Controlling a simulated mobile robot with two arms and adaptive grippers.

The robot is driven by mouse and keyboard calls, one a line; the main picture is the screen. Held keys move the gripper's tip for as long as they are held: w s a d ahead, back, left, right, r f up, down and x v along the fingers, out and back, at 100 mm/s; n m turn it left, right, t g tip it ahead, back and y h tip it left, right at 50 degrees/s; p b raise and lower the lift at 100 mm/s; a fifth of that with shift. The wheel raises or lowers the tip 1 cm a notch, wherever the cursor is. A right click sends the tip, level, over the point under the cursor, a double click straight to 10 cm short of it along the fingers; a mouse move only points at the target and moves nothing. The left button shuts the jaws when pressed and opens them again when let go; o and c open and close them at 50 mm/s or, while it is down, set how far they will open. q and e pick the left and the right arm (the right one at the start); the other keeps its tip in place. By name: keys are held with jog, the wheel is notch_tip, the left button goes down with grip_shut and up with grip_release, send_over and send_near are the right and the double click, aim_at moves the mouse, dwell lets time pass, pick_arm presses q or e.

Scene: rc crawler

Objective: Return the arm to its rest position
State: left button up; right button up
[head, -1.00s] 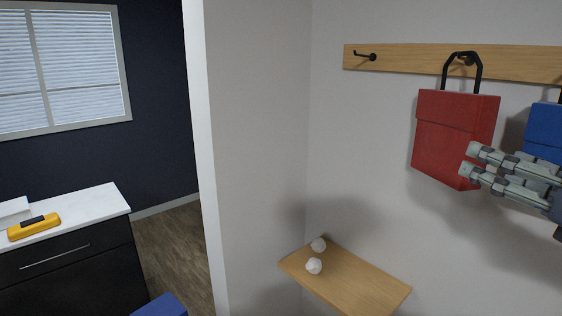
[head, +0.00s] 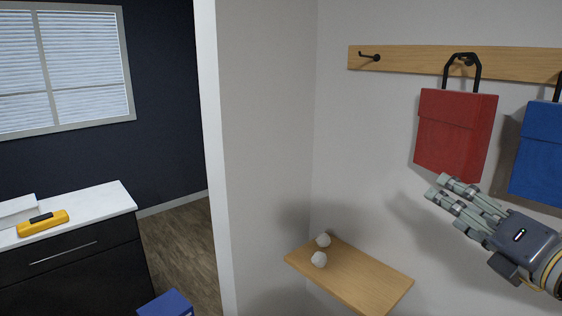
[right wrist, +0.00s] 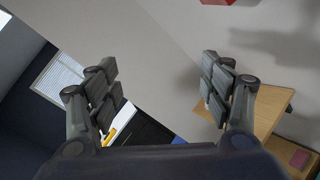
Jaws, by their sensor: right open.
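My right gripper (head: 435,187) is at the right of the head view, just below the red bag and pointing left. In the right wrist view its two fingers (right wrist: 160,85) stand wide apart with nothing between them. The red bag (head: 452,140) hangs by its black handle from a hook on the wooden rail. A blue bag (head: 540,150) hangs to its right, cut off by the picture edge. The gripper looks apart from both bags. My left gripper is not in view.
The wooden rail (head: 420,60) has a free hook (head: 370,57) at its left. A counter (head: 90,210) with a yellow case (head: 43,223) is at far left.

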jog(key=s+a+f+m+g+h, duration=0.1)
jog(key=s+f+m+g+h, duration=0.15)
jog(key=f+m, duration=0.95)
jog(key=s+a+f+m+g+h, duration=0.1)
jog(key=s+f+m+g+h, duration=0.35)
jog(key=f, duration=1.35)
jog(key=s+a+f+m+g+y, duration=0.2)
jog(key=s+a+f+m+g, duration=0.1)
jog(key=s+f+m, duration=0.4)
jog(key=s+a+f+m+g+y, duration=0.1)
jog(key=s+a+f+m+g, duration=0.3)
jog(key=s+f, duration=0.5)
notch_tip(320, 180, down, 30)
jog(key=s+d+g+b, duration=0.1)
jog(key=s+b, duration=0.1)
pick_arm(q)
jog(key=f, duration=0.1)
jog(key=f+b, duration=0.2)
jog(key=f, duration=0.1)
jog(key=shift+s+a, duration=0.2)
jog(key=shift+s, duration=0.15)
pick_arm(e)
jog(key=s+d+f+g, duration=0.1)
jog(key=s+d+f, duration=0.2)
jog(key=s+f, duration=1.3)
jog(key=shift+s+d+f, duration=0.15)
jog(key=shift+s+f, duration=0.25)
jog(key=shift+f, duration=0.1)
